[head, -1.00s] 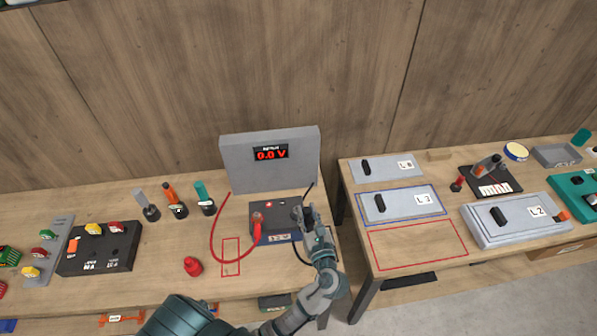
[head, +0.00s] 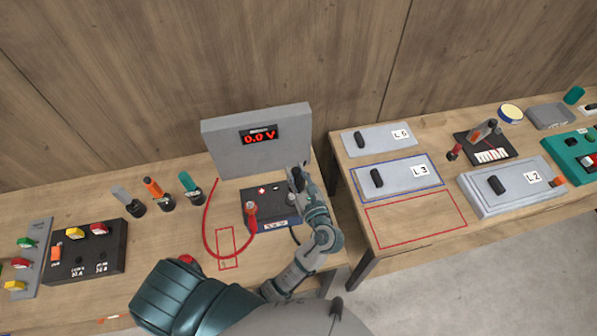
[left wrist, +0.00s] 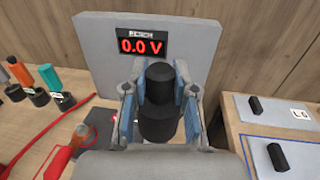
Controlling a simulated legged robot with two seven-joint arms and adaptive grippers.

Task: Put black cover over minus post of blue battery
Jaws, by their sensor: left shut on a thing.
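The blue battery (head: 258,207) stands on the left table with a dark top and a labelled blue front. A red clamp (head: 251,210) with a red cable sits at its front left. My left gripper (head: 296,176) is above the battery's back right corner. It is shut on the black cover (left wrist: 158,95), a stepped black cylinder between the blue-padded fingers in the left wrist view. The minus post cannot be made out clearly; my gripper and arm hide the battery's right end. My right gripper is not in view.
A grey display panel (head: 225,145) reading 0.0 V stands close behind the battery. A red cap (head: 186,259) is partly hidden by my arm. Several coloured-handled tools (head: 155,193) stand at left. A second table (head: 345,175) with grey L3 and L2 boxes is at right.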

